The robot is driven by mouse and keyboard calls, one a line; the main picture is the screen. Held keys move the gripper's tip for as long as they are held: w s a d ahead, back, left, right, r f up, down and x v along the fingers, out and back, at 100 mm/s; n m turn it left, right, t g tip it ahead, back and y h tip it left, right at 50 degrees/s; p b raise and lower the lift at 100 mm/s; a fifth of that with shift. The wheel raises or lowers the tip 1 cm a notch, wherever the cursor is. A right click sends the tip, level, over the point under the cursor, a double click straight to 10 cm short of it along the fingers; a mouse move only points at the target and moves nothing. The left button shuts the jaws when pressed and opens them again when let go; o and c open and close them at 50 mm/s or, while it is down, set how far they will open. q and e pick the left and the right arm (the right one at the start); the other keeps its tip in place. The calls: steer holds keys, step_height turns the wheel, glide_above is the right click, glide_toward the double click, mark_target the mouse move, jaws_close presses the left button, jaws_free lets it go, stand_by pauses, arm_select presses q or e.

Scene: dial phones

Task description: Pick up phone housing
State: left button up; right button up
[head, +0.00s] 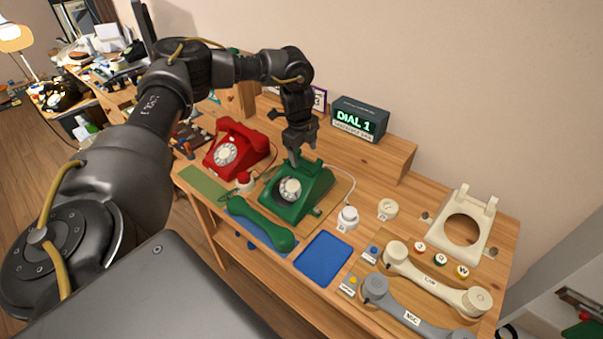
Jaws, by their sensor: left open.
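A green phone housing (309,200) with a dial (290,189) on its front stands on the table near the middle. A cream phone housing (485,216) with a large round opening lies at the right, without a dial. A red phone (238,146) stands left of the green one. My left gripper (301,154) is open and points down at the top back of the green housing. I cannot tell whether its fingers touch the housing. My right gripper is not in view.
A green handset (262,224) lies in front of the green phone, beside an empty blue mat (326,259). Cream (435,281) and grey (415,312) handsets lie at the front right. A display reading "DIAL 1" (357,121) stands on the rear shelf against the wall.

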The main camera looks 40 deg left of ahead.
mark_target(305, 165)
arm_select(q)
steer(key=shift+f, duration=0.15)
steer(key=f+p, duration=0.1)
steer(key=f, duration=0.1)
steer(key=f+p, duration=0.1)
steer(key=shift+w+a+f, duration=0.1)
steer(key=shift+w+f, duration=0.35)
steer(key=shift+f, duration=0.4)
jaws_close()
